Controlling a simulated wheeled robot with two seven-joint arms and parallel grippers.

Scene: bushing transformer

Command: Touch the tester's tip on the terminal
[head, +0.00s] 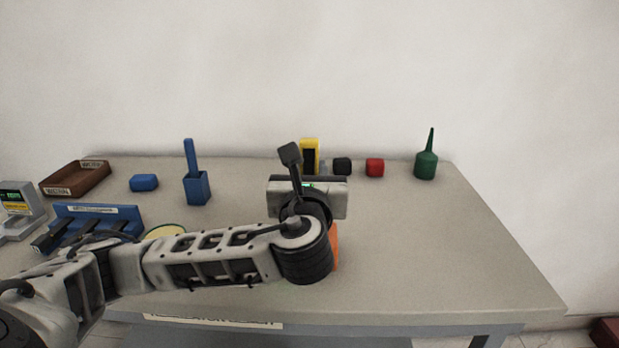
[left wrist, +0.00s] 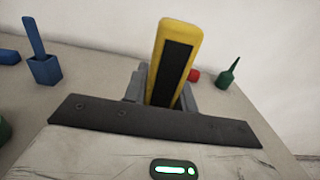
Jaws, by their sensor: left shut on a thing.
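The yellow tester (head: 311,147) with a black face stands up beyond my left wrist in the head view. In the left wrist view the tester (left wrist: 178,45) rises between the grey fingers of my left gripper (left wrist: 163,94), which is shut on it and tilts it slightly. The wrist hides most of the gripper in the head view, and I cannot make out the tester's tip. A black block (head: 342,166) and a red block (head: 375,168) are to the tester's right. I cannot tell which thing is the terminal. My right gripper is not in view.
A green cone-topped bottle (head: 426,165) stands at the back right. A blue holder (head: 197,188), a blue block (head: 144,183), a brown tray (head: 76,179) and a blue rack (head: 98,221) are on the left. An orange thing (head: 334,245) is partly behind my wrist. The table's right side is clear.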

